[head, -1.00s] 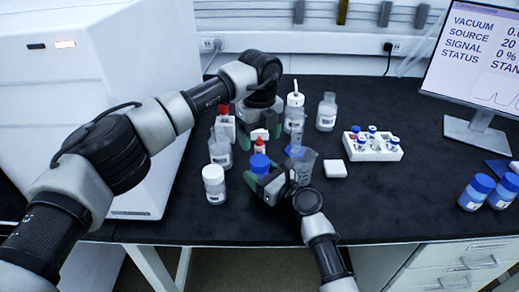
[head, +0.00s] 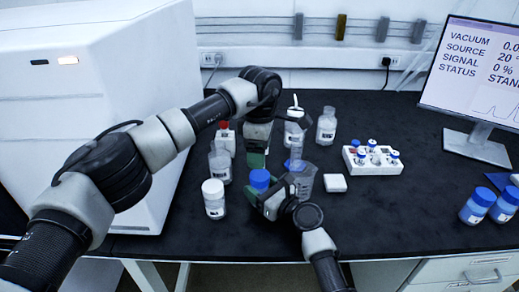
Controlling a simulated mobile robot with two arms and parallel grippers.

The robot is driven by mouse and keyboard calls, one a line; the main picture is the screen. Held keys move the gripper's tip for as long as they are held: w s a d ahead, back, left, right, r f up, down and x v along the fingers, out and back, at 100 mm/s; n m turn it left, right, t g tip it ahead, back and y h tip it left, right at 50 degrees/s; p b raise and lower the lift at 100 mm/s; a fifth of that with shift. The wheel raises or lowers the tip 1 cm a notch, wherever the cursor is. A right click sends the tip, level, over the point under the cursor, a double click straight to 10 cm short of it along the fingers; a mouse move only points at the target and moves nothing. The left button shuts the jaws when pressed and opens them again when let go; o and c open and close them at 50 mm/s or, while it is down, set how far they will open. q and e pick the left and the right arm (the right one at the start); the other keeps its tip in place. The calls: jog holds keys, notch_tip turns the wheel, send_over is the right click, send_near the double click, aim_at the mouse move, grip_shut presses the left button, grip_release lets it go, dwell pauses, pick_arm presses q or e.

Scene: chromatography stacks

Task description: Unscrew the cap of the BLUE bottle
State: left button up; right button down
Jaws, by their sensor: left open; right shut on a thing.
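The bottle with a blue cap (head: 260,179) stands upright near the middle of the bench. Its cap is on, and its body is mostly hidden by my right gripper. My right gripper (head: 262,201) comes from the front right and is shut on this bottle below the cap. My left gripper (head: 257,156) points down just above and behind the blue cap, open, with green finger pads. I cannot tell whether it touches the cap.
A white-capped bottle (head: 213,198) and a clear vessel (head: 219,164) stand close on the left. A beaker (head: 302,178) is close on the right. A white vial rack (head: 371,160) and blue-capped bottles (head: 477,205) stand farther right.

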aim_at(260, 175)
pick_arm(q)
jog(key=m, duration=0.6)
jog(key=shift+m, duration=0.4)
jog(key=m, duration=0.4)
jog(key=shift+f, duration=4)
jog(key=shift+c, duration=0.3)
jog(key=c, duration=0.9)
jog(key=shift+o, duration=0.2)
jog(key=n, duration=0.9)
jog(key=shift+n, duration=0.4)
